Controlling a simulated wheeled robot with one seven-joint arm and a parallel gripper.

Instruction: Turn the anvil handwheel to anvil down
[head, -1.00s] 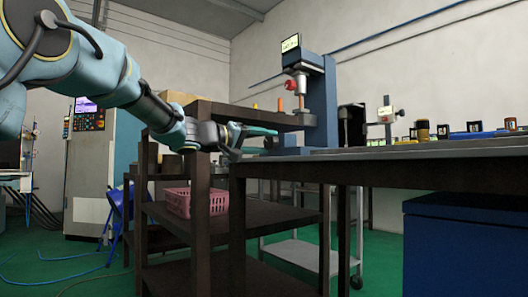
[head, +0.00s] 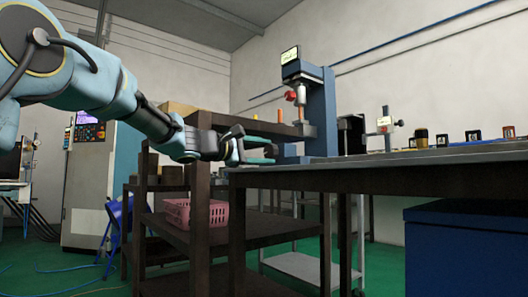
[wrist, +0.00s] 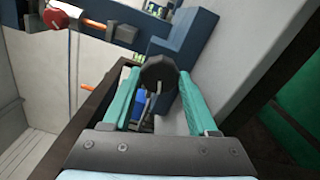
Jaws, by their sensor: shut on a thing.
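The blue bench machine (head: 322,115) stands at the far left end of the bench, with a small screen (head: 290,55) on top and a red knob (head: 291,97) at its head. My gripper (head: 270,149) reaches in from the left, low beside the machine's base. In the wrist view its teal fingers (wrist: 158,90) are on either side of a dark round part (wrist: 158,68), which looks like the anvil handwheel. The fingers are shut on it. The fingers and dark surroundings hide much of the wheel, and its markings cannot be read.
The bench top (head: 400,158) extends right with several small items near its back. A dark shelf rack (head: 200,215) holding a pink basket (head: 180,211) stands below my arm. An orange-handled part (wrist: 97,25) shows near the red knob in the wrist view. A blue cabinet (head: 460,245) stands at right.

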